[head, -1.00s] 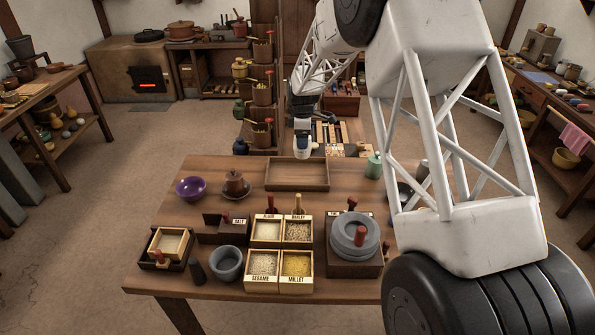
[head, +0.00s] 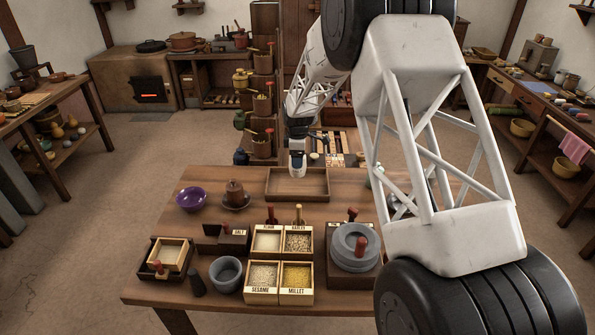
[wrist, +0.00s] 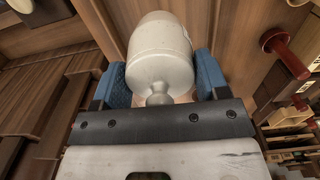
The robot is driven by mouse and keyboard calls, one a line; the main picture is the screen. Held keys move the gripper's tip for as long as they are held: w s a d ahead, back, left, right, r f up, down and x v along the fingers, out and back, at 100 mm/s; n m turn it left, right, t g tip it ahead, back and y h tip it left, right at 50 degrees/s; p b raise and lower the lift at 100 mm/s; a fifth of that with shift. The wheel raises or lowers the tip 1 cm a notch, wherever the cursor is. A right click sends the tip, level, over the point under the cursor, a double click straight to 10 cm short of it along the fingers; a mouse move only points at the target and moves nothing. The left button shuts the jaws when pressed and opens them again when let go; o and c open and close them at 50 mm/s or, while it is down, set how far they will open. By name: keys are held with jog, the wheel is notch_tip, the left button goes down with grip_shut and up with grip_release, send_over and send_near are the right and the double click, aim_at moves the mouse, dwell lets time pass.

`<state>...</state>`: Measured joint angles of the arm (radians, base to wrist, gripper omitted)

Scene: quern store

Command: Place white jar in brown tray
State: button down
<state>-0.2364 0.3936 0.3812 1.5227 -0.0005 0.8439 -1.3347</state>
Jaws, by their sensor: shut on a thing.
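The white jar (wrist: 160,55) is in my gripper (wrist: 162,82). In the wrist view its blue fingers stand on both sides of the jar, and the jar's small knob points toward the palm. In the head view my gripper (head: 297,168) is over the brown tray (head: 318,186), toward its back half. The jar is small there and mostly covered by the fingers. The tray is a shallow rectangular wooden one at the back of the table, and it looks empty. I cannot tell whether the jar touches its floor.
A purple bowl (head: 191,199) and a brown lidded pot (head: 235,192) stand left of the tray. Labelled grain boxes (head: 264,277) and a grey quern (head: 355,246) are in front. A shelf tower (head: 264,80) rises behind. My arm hides the table's right side.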

jog(key=shift+f, duration=0.9)
jog(key=shift+f, duration=0.1)
jog(key=shift+f, duration=1.8)
jog(key=shift+f, duration=0.1)
jog(key=shift+c, duration=0.7)
grip_release()
notch_tip(320, 180, up, 12)
jog(key=shift+f, duration=0.2)
jog(key=shift+r, duration=0.3)
